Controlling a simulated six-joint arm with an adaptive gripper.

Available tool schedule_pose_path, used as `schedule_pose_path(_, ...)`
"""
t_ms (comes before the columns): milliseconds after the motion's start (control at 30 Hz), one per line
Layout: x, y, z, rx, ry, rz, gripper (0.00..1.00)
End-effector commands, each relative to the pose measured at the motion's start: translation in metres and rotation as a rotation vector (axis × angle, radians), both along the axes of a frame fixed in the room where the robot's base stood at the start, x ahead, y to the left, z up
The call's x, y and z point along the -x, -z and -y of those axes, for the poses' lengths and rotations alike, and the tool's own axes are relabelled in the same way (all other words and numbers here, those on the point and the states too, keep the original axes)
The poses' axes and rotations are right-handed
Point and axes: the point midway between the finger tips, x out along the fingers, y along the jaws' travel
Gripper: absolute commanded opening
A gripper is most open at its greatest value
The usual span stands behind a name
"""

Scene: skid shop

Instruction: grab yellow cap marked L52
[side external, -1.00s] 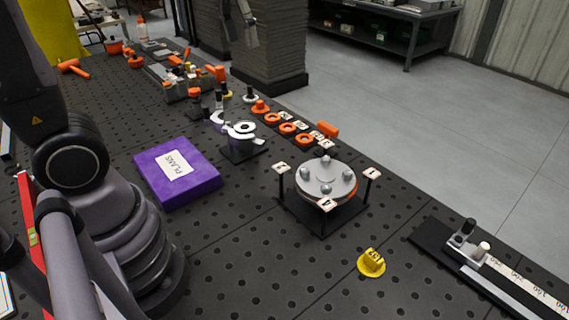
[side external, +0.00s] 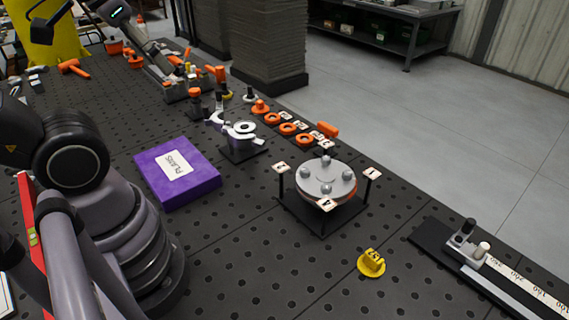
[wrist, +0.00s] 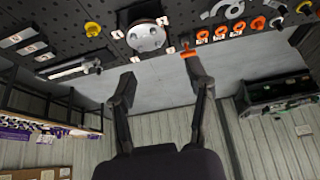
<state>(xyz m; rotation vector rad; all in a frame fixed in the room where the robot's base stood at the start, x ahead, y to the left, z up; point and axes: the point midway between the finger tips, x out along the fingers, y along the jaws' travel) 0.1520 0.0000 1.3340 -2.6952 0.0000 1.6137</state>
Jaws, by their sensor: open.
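A yellow cap (side external: 371,263) with a dark mark on its raised tab stands alone on the perforated bench, in front of the round grey plate; the mark is too small to read surely. In the wrist view the cap (wrist: 92,29) is near the top, left of the plate. My gripper (wrist: 160,82) is open in the wrist view, with nothing held between its fingers. It is well away from the cap. In the side view my upper arm parts reach to the top left, and the fingertips are hard to make out there.
The round plate fixture (side external: 325,182) with upright numbered posts stands just behind the cap. A ruler rail (side external: 490,262) lies to its right. A purple box (side external: 177,172), a grey ring stand (side external: 241,140) and orange rings (side external: 288,128) are farther back. Bench around the cap is clear.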

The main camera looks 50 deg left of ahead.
Motion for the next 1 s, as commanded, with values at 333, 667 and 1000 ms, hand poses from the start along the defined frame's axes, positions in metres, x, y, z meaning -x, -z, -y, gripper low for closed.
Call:
schedule_pose_path(333,0.000,0.000,0.000,0.000,0.000,0.000,0.74)
schedule_pose_path(667,-0.052,-0.008,0.018,0.028,0.023,-0.077,0.74)
schedule_pose_path(1000,-0.189,0.044,0.115,0.056,0.058,-0.274,0.74)
